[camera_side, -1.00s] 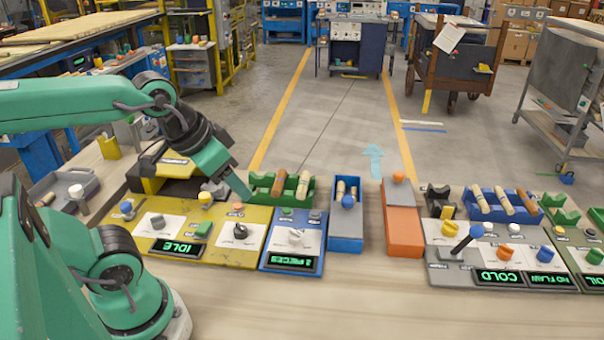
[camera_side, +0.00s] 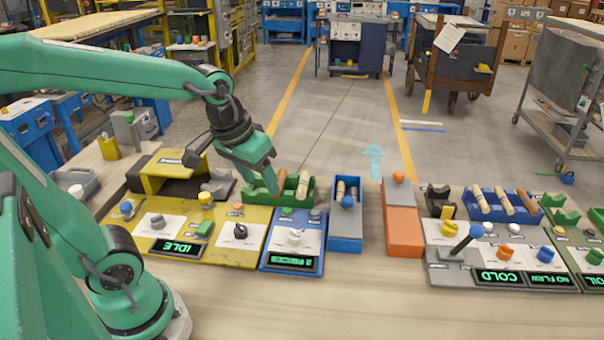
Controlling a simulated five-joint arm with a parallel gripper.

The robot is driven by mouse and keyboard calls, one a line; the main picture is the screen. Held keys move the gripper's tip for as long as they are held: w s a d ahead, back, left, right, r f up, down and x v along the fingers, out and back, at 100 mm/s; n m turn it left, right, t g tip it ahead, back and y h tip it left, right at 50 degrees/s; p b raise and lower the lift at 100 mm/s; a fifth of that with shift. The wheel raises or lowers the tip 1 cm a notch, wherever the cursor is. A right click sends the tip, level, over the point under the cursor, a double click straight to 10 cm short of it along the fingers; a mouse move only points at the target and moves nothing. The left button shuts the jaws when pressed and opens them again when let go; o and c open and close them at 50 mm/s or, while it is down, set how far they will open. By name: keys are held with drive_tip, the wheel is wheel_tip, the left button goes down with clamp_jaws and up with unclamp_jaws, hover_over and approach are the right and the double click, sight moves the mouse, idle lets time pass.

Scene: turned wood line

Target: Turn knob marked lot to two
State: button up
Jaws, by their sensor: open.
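Several dial knobs stand on the panels, and their labels are too small to read, so I cannot tell which is marked lot. A white knob (camera_side: 294,237) is on the blue panel (camera_side: 264,262), above a small green display (camera_side: 291,261). My gripper (camera_side: 271,186) is open and empty, pointing down, at the green rack behind the blue panel. It is behind the white and black knobs; contact with the rack cannot be told.
The green rack (camera_side: 302,198) holds wooden pieces. A blue bin (camera_side: 345,243) and an orange block (camera_side: 403,233) stand to the right. The front of the table (camera_side: 370,300) is clear.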

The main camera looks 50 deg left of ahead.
drive_tip(key=w+a+f+n+g, duration=0.1)
drive_tip(key=w+f+n+g, duration=0.15)
drive_tip(key=w+f, duration=0.3)
drive_tip(key=n+g, duration=0.1)
drive_tip(key=n, duration=0.2)
hover_over(295, 230)
wheel_tip(295, 230, down, 8)
drive_tip(key=shift+w+r, duration=0.1)
drive_tip(key=shift+r, duration=0.1)
drive_tip(key=shift+f, duration=0.1)
drive_tip(key=shift+f, duration=3.8)
drive_tip(key=c, duration=1)
